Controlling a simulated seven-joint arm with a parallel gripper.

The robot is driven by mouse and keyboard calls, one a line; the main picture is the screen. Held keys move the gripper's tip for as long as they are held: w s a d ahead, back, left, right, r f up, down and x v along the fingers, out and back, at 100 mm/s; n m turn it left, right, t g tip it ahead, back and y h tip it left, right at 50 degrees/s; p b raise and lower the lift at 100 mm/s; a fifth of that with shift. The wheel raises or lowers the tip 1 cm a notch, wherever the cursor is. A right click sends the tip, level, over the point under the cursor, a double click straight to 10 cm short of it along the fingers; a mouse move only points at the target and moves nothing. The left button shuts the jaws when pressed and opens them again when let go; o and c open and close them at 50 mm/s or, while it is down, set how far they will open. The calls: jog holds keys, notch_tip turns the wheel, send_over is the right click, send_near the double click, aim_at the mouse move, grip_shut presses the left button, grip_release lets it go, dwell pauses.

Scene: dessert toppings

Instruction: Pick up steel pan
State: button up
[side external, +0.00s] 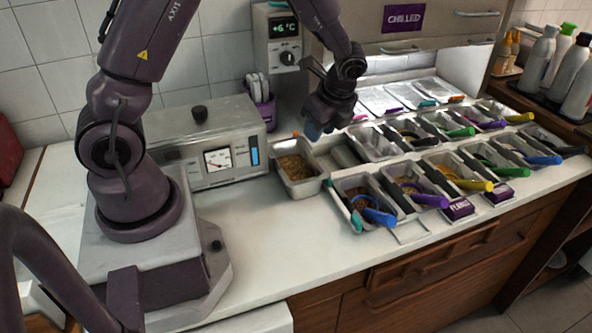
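A steel pan (302,187) with brown, crumbly contents stands on the white counter, just left of the rows of topping pans. Several similar steel pans sit in those rows, such as the front left one (343,182) with a blue-handled scoop. My gripper (314,132) points down above and slightly behind the separate pan's right side. It appears apart from the pan. Its fingers are small and dark with a bluish tip, so I cannot tell whether they are open or shut. No held object is clearly visible.
Scoops with coloured handles, like the purple one (430,200), stick out of the row pans. Bottles (540,52) stand at the back right. The counter in front (275,245) is clear.

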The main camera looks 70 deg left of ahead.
aim_at(312, 155)
jog(key=a+f+m, duration=0.1)
jog(key=a+f, duration=0.1)
jog(key=f, duration=0.1)
jog(key=a+f+m, duration=0.2)
jog(key=f, duration=0.2)
jog(key=w+a+f+m, duration=0.1)
jog(key=a+f, duration=0.1)
jog(key=f, duration=0.2)
jog(key=shift+w+f+t+y, duration=0.1)
jog(key=shift+f+t+y, duration=0.1)
jog(key=shift+t+y, duration=0.15)
grip_shut()
dwell(1.3)
